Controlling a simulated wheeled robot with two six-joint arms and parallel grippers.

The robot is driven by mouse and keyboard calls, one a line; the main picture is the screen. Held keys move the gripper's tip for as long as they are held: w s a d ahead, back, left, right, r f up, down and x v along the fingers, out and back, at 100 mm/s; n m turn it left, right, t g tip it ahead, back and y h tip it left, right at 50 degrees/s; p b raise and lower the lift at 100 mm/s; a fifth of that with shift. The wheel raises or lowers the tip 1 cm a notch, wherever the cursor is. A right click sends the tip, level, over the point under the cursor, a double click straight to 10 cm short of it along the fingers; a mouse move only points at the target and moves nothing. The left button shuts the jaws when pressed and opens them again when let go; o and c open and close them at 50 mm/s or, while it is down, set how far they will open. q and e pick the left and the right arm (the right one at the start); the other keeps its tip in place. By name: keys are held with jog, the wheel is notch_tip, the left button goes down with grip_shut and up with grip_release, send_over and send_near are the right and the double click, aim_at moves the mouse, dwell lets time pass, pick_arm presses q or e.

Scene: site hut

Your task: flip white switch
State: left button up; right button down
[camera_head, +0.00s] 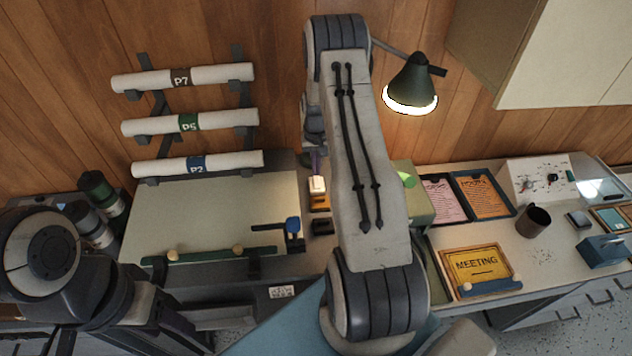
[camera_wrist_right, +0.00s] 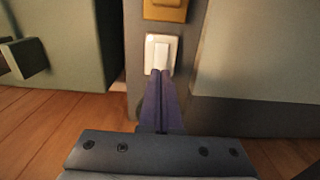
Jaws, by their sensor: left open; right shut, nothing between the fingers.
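The white switch (camera_head: 317,184) is a small rocker on a dark upright strip beside the drawing board. It also shows in the right wrist view (camera_wrist_right: 160,50), straight ahead of my fingertips. My right gripper (camera_head: 317,168) is shut and empty, its purple fingers pointing at the switch. In the right wrist view the fingertips (camera_wrist_right: 160,73) overlap the lower edge of the rocker; I cannot tell whether they touch it. My left gripper (camera_head: 178,322) is open, low at the left of the head view, partly hidden by its own arm.
An orange-yellow switch (camera_head: 320,203) sits next to the white one, with a dark switch (camera_head: 322,227) beyond it. The drawing board (camera_head: 200,210) is on the left. A lit lamp (camera_head: 411,85) hangs at right, above a desk with a mug (camera_head: 534,221) and a MEETING sign (camera_head: 478,266).

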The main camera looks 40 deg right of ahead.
aim_at(316, 178)
jog(key=shift+f+b, duration=0.85)
jog(key=shift+f, duration=0.45)
dwell(0.4)
jog(key=shift+r+p, duration=2.35)
jog(key=shift+r, duration=1.25)
